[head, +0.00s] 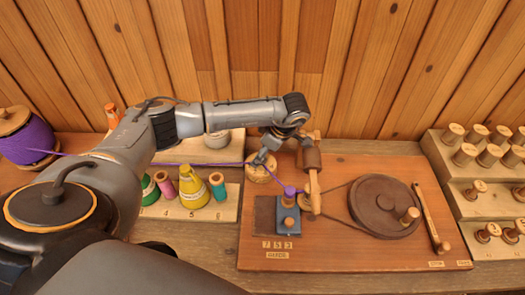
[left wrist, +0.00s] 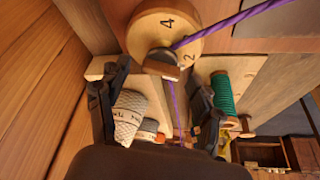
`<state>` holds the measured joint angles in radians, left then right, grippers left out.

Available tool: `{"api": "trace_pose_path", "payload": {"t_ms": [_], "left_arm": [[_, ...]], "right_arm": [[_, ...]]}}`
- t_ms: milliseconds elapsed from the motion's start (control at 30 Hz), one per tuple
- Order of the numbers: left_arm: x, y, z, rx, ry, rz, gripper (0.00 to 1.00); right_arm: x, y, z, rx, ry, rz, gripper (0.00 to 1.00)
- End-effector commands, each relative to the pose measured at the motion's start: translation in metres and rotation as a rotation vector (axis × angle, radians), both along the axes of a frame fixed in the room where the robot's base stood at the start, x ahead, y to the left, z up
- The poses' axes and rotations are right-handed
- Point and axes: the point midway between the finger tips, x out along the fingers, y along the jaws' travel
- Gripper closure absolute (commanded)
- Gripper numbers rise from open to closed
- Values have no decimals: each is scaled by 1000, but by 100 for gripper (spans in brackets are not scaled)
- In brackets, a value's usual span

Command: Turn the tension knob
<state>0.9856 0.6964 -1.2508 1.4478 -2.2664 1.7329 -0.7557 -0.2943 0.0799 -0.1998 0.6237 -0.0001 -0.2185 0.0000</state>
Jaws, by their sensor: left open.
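The tension knob (head: 260,175) is a round wooden dial on the left of the winding board (head: 340,250), partly covered by my gripper in the head view. In the left wrist view the dial (left wrist: 185,22) shows the numbers 4 and 2 and has a raised grip bar (left wrist: 160,66). My left gripper (head: 266,156) is at the dial from above. In the left wrist view its open fingers (left wrist: 156,82) are on either side of the bar, and I cannot tell whether they touch it. A purple thread (left wrist: 235,20) runs past the bar.
A blue block (head: 287,217) with a purple-topped peg, an upright post (head: 313,190) and a dark wheel (head: 383,206) stand on the board. Coloured spools (head: 195,190) stand at the left, a large purple spool (head: 28,140) further left. A stepped peg rack (head: 450,165) is at the right.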

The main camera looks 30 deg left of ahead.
Motion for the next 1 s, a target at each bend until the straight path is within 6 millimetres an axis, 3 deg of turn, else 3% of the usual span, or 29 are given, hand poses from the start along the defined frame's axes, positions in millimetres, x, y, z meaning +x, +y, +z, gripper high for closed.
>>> {"api": "trace_pose_path", "payload": {"t_ms": [167,433,767,1000], "left_arm": [[0,0,0,0,0,0,34],[0,0,0,0,0,0,88],[0,-1,-1,0,-1,-45,88],[-1,0,-3,1,-1,-189,88]], "right_arm": [[-4,6,-1,7,7,-2,60],[-9,4,-1,4,13,-1,60],[-9,-2,-6,-3,14,1,60],[-8,-3,-19,-4,13,1,60]]}}
